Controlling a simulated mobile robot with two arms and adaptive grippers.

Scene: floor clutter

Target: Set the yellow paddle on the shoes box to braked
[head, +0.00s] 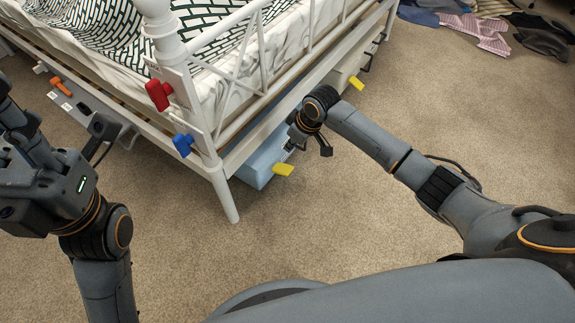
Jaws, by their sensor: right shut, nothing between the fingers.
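Two yellow paddles show in the head view. The nearer yellow paddle (283,169) sticks out from the end of a light blue box (262,160) under the bed. The farther yellow paddle (356,83) is on a pale box (345,66) further along the bed's side. No label is readable, so I cannot tell which is the shoes box. My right gripper (290,146) is shut and empty, pointing down just above the nearer paddle at the blue box; contact is unclear. My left gripper (18,125) is at the left edge, away from both; its fingers are partly cut off.
The white bed frame's corner post (222,185) stands left of the blue box. An orange paddle (61,86) is on a grey box at left. Clothes (480,30) lie far right; the carpet between is clear.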

